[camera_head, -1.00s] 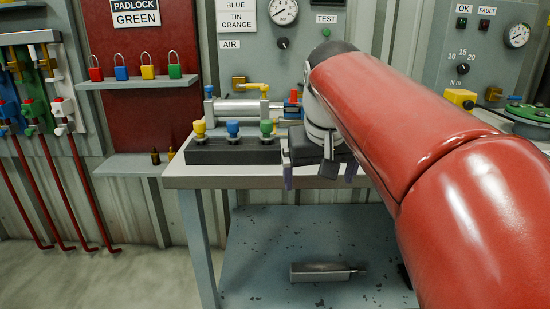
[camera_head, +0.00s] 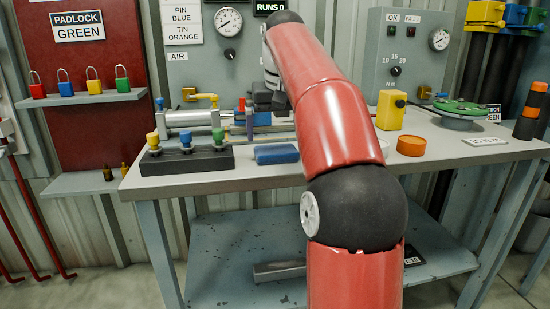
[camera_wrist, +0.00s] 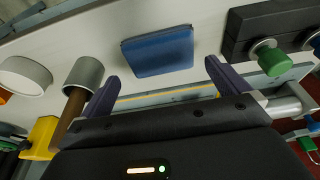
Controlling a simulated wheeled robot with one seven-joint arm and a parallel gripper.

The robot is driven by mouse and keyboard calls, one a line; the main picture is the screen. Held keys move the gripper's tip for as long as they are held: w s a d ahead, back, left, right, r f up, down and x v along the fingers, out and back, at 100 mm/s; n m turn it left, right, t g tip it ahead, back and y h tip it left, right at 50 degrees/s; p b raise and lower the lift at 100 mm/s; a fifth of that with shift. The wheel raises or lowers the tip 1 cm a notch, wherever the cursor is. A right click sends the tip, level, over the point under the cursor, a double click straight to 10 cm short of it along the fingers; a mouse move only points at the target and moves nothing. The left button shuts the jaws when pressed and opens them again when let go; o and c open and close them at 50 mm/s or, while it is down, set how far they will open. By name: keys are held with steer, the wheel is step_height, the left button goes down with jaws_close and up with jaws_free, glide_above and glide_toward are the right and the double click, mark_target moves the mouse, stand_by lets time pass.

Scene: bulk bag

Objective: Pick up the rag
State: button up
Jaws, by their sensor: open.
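The rag looks like a blue folded pad (camera_head: 277,154) lying flat on the bench top near its front edge, just right of the black block. In the wrist view the blue rag (camera_wrist: 158,52) lies ahead of the gap between my fingers, apart from them. My gripper (camera_head: 263,122) is over the back part of the bench, behind the rag and partly hidden by my own arm. In the wrist view my gripper (camera_wrist: 160,76) is open and empty, with its two dark purple fingers spread wider than the rag.
A black block (camera_head: 187,161) with several coloured knobs stands left of the rag. A silver cylinder (camera_head: 195,118) lies behind it. An orange round tub (camera_head: 411,146) and a yellow box (camera_head: 390,111) stand to the right. The bench top (camera_head: 450,157) is fairly clear at front right.

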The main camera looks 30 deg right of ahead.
mark_target(276, 149)
steer(key=b+x, duration=0.1)
steer(key=x, duration=0.3)
steer(key=shift+f, duration=0.2)
steer(key=shift+c, duration=0.4)
steer(key=c, duration=0.6)
steer(key=shift+c, duration=0.2)
steer(key=shift+r, duration=0.2)
step_height(276, 149, up, 8)
steer(key=p, duration=0.4)
steer(key=shift+w+f, duration=0.1)
steer(key=shift+f, duration=0.05)
steer(key=shift+r+b, duration=0.3)
steer(key=shift+r, duration=0.7)
